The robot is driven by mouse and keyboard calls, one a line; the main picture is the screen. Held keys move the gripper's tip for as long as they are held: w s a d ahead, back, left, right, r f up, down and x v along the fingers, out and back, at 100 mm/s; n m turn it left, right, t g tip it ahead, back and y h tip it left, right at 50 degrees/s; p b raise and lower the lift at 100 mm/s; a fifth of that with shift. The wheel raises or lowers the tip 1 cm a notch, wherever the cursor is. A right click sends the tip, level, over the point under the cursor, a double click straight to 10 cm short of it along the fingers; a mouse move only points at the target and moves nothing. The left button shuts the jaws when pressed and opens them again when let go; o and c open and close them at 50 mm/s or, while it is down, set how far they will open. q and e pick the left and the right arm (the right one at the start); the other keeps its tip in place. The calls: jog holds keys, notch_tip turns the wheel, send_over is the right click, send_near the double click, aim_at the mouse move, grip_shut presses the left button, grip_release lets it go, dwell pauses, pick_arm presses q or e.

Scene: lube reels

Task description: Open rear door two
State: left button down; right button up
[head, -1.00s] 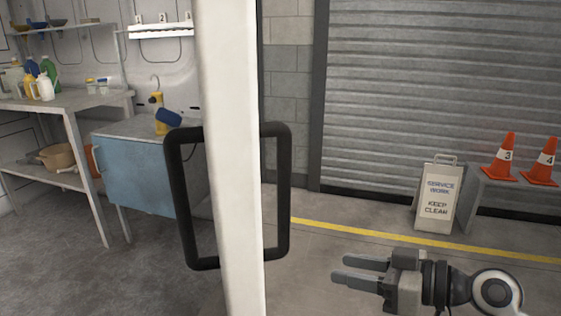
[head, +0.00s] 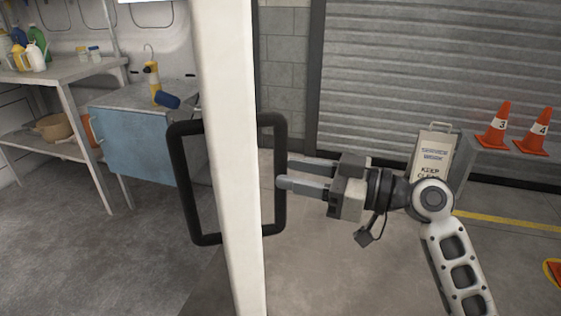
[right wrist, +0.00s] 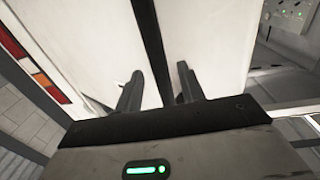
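A white door (head: 228,150) stands edge-on in the middle of the head view, with black loop handles on both sides. My right gripper (head: 285,173) is open, its fingertips at the upright bar of the right-hand handle (head: 270,125). In the right wrist view the dark handle bar (right wrist: 148,40) runs between the two spread fingers of the gripper (right wrist: 160,70), in front of the white door panel (right wrist: 100,35). Whether the fingers touch the bar cannot be told. My left gripper is not in view. No number shows on the door.
A blue cabinet (head: 135,150) and a workbench (head: 70,72) with bottles stand left. A service sign (head: 432,150) and orange cones (head: 494,128) stand right, before a roller shutter (head: 410,60). The grey floor (head: 120,260) is clear at left.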

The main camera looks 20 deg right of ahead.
aim_at(280, 170)
jog(key=shift+x, duration=1.65)
